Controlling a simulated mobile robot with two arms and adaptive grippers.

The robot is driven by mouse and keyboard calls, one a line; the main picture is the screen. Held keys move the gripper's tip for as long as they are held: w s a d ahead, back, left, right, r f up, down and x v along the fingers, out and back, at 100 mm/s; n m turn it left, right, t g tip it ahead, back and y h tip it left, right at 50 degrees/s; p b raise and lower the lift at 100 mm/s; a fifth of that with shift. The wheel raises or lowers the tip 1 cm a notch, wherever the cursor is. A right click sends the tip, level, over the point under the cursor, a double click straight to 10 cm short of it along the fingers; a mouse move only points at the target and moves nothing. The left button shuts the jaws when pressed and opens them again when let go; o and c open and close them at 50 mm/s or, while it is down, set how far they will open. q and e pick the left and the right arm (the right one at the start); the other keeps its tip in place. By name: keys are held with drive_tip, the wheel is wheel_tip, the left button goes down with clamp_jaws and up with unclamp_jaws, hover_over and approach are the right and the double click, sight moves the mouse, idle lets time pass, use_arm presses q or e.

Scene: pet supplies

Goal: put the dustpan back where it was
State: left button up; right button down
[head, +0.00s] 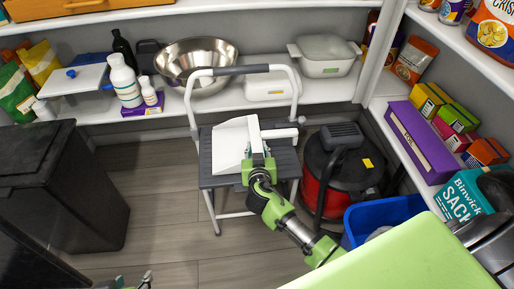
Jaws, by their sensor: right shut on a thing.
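The white dustpan (231,146) is at the grey-and-white step stool (285,160), over its dark upper step. My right gripper (257,160) is shut on the dustpan at its right side; the gripper hides part of the grip. I cannot tell whether the dustpan rests on the step or is held just above it. Only a small part of my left gripper (138,283) shows at the bottom edge, far from the stool, and its jaw opening is unclear.
A red-and-black vacuum (345,170) stands close right of the stool, with a blue bin (375,218) in front. A black bin (60,190) stands left. Shelves behind hold a metal bowl (195,62) and bottles. The floor (165,220) between black bin and stool is clear.

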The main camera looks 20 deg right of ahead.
use_arm(q)
drive_tip(key=shift+w, duration=0.1)
drive_tip(key=shift+w+d+r, duration=0.15)
drive_tip(key=shift+w+r, duration=0.05)
drive_tip(key=shift+w, duration=0.05)
drive_tip(key=shift+w+t, duration=0.15)
drive_tip(key=shift+t, duration=0.15)
drive_tip(key=shift+w+d+r, duration=0.1)
drive_tip(key=shift+w+r, duration=0.1)
use_arm(e)
drive_tip(key=shift+f, duration=0.1)
use_arm(q)
drive_tip(key=shift+w, duration=0.15)
drive_tip(key=shift+w+d+r, duration=0.1)
drive_tip(key=shift+w+r, duration=0.1)
drive_tip(key=shift+w+d+r+t, duration=0.1)
drive_tip(key=shift+w+r+t, duration=0.05)
drive_tip(key=shift+w+t, duration=0.15)
use_arm(e)
drive_tip(key=shift+f, duration=0.1)
drive_tip(key=c, duration=1.6)
unclamp_jaws()
use_arm(q)
drive_tip(key=shift+r, duration=0.1)
use_arm(e)
drive_tip(key=shift+o, duration=0.2)
